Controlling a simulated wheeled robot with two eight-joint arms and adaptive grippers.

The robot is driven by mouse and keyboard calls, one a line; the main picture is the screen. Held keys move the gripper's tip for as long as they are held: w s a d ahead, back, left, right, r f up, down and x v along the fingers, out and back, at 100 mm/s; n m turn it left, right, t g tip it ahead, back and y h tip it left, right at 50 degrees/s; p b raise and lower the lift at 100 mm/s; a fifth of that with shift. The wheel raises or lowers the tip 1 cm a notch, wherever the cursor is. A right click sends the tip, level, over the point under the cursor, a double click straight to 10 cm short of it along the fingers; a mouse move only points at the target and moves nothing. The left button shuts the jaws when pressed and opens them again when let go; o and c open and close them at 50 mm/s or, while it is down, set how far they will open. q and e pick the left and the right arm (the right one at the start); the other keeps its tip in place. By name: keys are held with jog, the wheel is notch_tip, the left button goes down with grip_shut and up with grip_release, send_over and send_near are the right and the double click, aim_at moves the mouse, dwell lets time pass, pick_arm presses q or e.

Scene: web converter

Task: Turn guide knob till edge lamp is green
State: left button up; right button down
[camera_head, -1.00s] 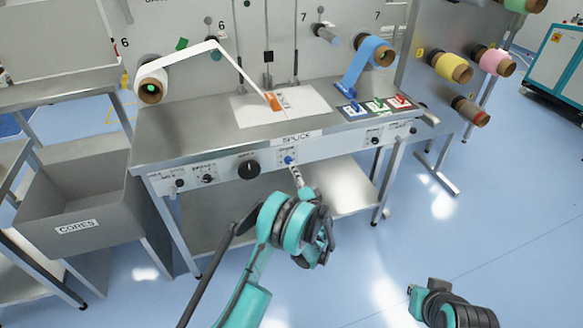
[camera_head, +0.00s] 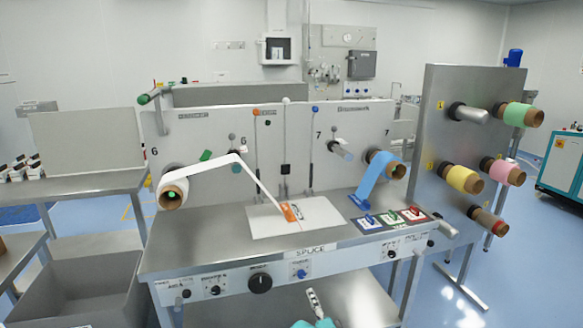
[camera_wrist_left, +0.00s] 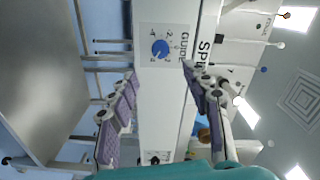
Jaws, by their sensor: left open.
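The guide knob (camera_head: 301,274) is a small blue dial on the front panel of the splice table. In the left wrist view the blue knob (camera_wrist_left: 160,48) sits on a plate marked GUIDE with a number scale, between and beyond my fingertips. My left gripper (camera_head: 312,293) shows at the bottom edge of the head view, below the knob and mostly cut off. In the left wrist view the left gripper (camera_wrist_left: 159,75) is open and empty, its two fingers apart from the knob. I cannot make out which light is the edge lamp. My right gripper is out of view.
A large black knob (camera_head: 260,281) and smaller black knobs share the front panel. The table (camera_head: 200,243) carries a white splice sheet (camera_head: 262,222) and coloured cards. A grey bin (camera_head: 80,293) stands at the left. A panel with coloured rolls (camera_head: 440,140) stands at the right.

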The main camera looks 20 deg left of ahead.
aim_at(302, 276)
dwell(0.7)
pick_arm(q)
jog(key=w+a+m, duration=0.2)
jog(key=m, duration=0.4)
jog(key=w+a+m, duration=0.2)
jog(key=w+m, duration=0.1)
jog(key=m, duration=0.3)
jog(key=w+a+m, duration=0.2)
jog(key=w+m, duration=0.1)
jog(key=m, duration=0.3)
jog(key=shift+w, duration=0.25)
jog(key=shift+w+a, duration=0.2)
jog(key=shift+w, duration=0.3)
jog(key=shift+r, duration=0.1)
jog(key=shift+c, duration=0.4)
grip_shut()
